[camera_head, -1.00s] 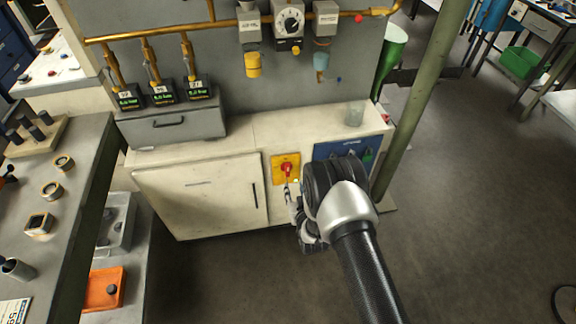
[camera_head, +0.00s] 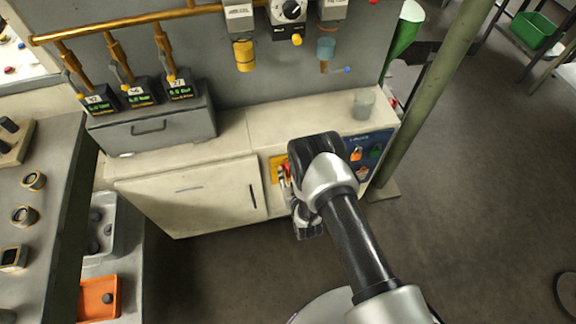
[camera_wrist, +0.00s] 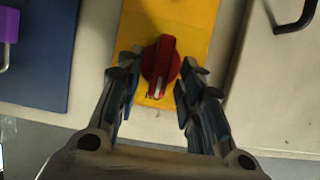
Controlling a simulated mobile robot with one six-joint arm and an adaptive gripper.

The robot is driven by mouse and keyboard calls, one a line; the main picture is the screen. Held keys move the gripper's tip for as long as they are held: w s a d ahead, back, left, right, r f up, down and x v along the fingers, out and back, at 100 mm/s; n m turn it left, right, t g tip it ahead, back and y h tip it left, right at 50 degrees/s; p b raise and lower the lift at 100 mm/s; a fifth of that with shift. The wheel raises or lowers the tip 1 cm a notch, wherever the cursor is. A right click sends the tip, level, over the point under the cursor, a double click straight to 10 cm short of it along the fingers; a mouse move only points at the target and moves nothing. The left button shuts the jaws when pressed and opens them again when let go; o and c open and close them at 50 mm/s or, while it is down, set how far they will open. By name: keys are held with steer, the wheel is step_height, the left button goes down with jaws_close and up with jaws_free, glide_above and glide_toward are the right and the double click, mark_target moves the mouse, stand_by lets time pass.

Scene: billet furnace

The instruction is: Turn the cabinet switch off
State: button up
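The cabinet switch is a red rotary knob (camera_wrist: 160,66) on a yellow plate (camera_wrist: 190,20) on the cabinet front. In the wrist view my gripper (camera_wrist: 158,85) is open, with one finger on each side of the knob. The fingertips stand close beside the knob; I cannot tell whether they touch it. The knob's raised grip bar runs roughly up and down in the wrist view. In the head view my arm hides most of the knob, and part of the yellow plate (camera_head: 275,168) shows left of my gripper.
A blue panel (camera_head: 372,150) with coloured padlocks is right of the switch. The cabinet door (camera_head: 190,197) with a dark handle is on the left. A glass (camera_head: 364,105) stands on the cabinet top. A green post (camera_head: 425,110) rises at the right. Floor in front is clear.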

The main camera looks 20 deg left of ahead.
stand_by(0.3)
jaws_close()
stand_by(0.3)
